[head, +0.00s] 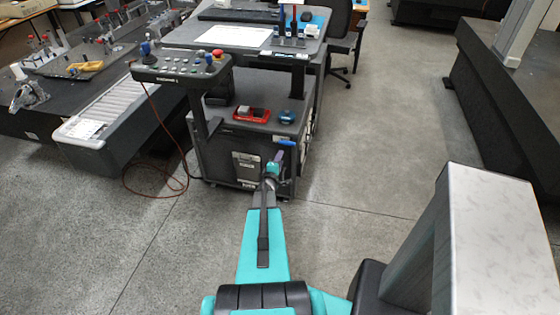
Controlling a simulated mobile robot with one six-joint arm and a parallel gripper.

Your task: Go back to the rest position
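My teal and black arm reaches forward from the bottom middle of the head view. Its end, my gripper (279,157), is small and far off, in front of the dark cabinet (225,165) under the desk. A small blue piece (286,142) shows just above the gripper. I cannot tell whether they touch. The fingers are too small to tell open from shut, and I cannot see whether they hold anything.
A control panel with joysticks (180,68) stands left of the arm, its red cable (160,130) hanging to the floor. A red tray (251,115) and a blue item (287,117) lie on the cabinet's ledge. Grey floor (365,180) is clear at right, before a dark machine base (505,120).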

